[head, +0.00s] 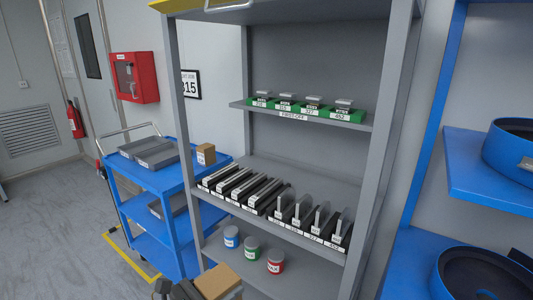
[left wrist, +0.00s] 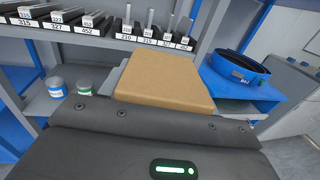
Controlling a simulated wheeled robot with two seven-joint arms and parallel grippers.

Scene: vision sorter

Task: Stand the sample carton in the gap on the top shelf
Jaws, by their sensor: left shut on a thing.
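A tan carton (head: 219,281) is at the bottom of the head view, held in front of the grey shelf unit. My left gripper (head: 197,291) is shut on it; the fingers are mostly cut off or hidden. In the left wrist view the carton (left wrist: 166,80) sticks out beyond the dark gripper body, its broad face showing. The highest visible shelf board (head: 240,104) carries several green holders (head: 346,114) in a close row above a FIRST-OFF label. I cannot make out a clear gap between them. My right gripper is not in view.
The middle shelf holds black slotted racks (head: 230,185) and racks with upright plates (head: 318,222). Blue, green and red cans (head: 275,261) stand on the lower shelf. A blue cart (head: 165,177) with grey trays and a small carton (head: 206,154) is left; blue shelving (head: 470,176) is right.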

